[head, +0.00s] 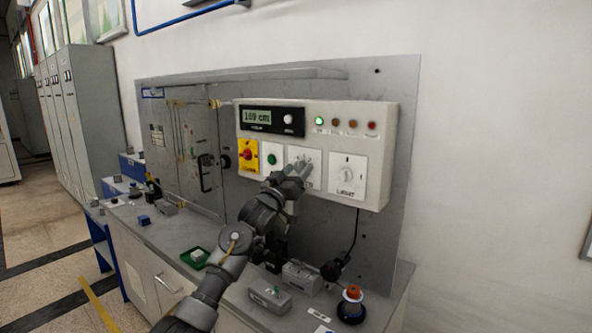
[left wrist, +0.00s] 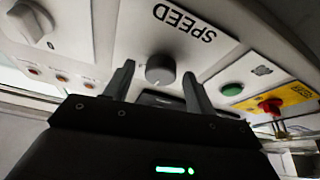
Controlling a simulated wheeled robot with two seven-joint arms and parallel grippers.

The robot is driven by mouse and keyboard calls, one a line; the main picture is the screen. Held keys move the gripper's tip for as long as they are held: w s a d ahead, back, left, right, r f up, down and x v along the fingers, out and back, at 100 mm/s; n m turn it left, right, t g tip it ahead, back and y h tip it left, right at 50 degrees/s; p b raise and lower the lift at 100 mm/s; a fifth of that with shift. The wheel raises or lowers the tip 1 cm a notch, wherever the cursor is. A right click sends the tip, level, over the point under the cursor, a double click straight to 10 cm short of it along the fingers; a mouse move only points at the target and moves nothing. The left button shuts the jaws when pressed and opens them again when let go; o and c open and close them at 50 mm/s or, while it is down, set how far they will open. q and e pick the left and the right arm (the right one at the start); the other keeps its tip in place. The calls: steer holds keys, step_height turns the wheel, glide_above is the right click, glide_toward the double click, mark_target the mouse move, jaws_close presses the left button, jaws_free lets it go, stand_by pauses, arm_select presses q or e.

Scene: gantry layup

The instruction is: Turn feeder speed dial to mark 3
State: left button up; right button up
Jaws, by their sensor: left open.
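The speed dial (left wrist: 160,69) is a round grey knob on a white plate marked SPEED (left wrist: 195,22), upside down in the left wrist view. In the head view my arm and gripper hide much of it, and its plate (head: 314,157) shows around them. My left gripper (head: 302,170) is at the front of the control box. It is open, and in the left wrist view its two fingers (left wrist: 158,72) stand on either side of the knob, with gaps visible. I cannot tell whether they touch it, nor read the dial's setting.
The light dial (head: 346,175) is to the right on the control box (head: 385,130). The green button (head: 272,159) and red knob on yellow (head: 248,154) are to the left. Above are a display (head: 258,117) and indicator lamps. Grey blocks (head: 270,296) and a spool (head: 351,308) stand on the bench.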

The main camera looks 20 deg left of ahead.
arm_select(q)
steer(key=shift+c, duration=0.5)
steer(key=c, duration=0.9)
steer(key=shift+f+m, duration=0.1)
steer(key=shift+m, duration=0.4)
steer(key=m+h+b, duration=0.1)
steer(key=m, duration=0.2)
steer(key=shift+a+g+h, duration=0.15)
steer(key=shift+g+h, duration=0.15)
steer(key=shift+h, duration=0.1)
steer(key=m+h, duration=0.1)
steer(key=m, duration=0.1)
steer(key=shift+m+g+b, duration=0.3)
steer(key=shift+b, duration=0.05)
steer(key=shift+w+a+m+g+h+b, duration=0.1)
steer(key=shift+m+g+h, duration=0.3)
steer(key=shift+m, duration=0.65)
steer(key=shift+s+d+m+g+h+b, duration=0.1)
steer(key=shift+m+g+h, duration=0.35)
steer(key=shift+m, duration=0.65)
steer(key=shift+w+a+m+g+h+b, duration=0.1)
steer(key=shift+m+g+h, duration=0.15)
steer(key=shift+m+h, duration=0.55)
steer(key=shift+m, duration=0.45)
